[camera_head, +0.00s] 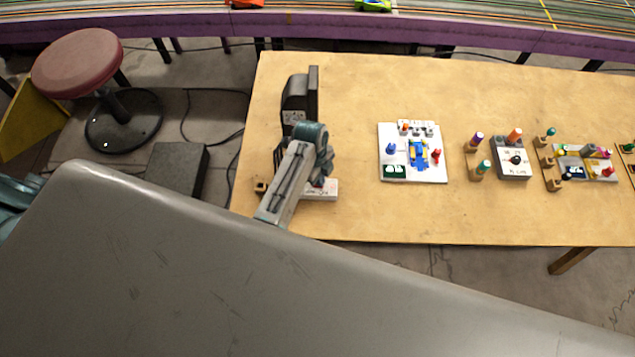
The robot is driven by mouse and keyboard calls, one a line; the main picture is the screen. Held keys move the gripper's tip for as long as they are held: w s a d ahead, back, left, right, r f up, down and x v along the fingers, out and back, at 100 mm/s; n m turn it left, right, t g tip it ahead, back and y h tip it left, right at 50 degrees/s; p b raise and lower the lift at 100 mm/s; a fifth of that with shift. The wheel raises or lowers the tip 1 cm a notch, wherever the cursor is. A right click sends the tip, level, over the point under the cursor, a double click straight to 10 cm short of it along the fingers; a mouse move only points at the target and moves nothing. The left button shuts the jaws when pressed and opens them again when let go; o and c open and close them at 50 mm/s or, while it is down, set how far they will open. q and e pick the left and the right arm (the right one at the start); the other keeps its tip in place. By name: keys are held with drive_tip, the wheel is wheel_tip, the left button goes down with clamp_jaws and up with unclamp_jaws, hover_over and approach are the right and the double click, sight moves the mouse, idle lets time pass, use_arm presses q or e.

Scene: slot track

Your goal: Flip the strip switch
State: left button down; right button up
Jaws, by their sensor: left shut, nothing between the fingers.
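A white strip (325,192) lies near the front left edge of the wooden table, partly hidden behind my left arm. A small reddish spot shows on it just under the gripper; its switch is too small and covered to tell its position. My left gripper (321,179) is over the strip, pointing down, with its fingers shut and nothing between them. I cannot tell whether the fingertips touch the strip. My right gripper is not in view.
A black device (297,93) stands behind my left arm on the table (350,90). A white board with a blue car (381,140), a grey control box (512,172) and several coloured pegs stand to the right. A red stool (77,62) is at the left.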

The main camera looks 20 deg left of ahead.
use_arm(q)
drive_tip(key=shift+r+p, duration=0.5)
drive_tip(key=shift+r, duration=2.65)
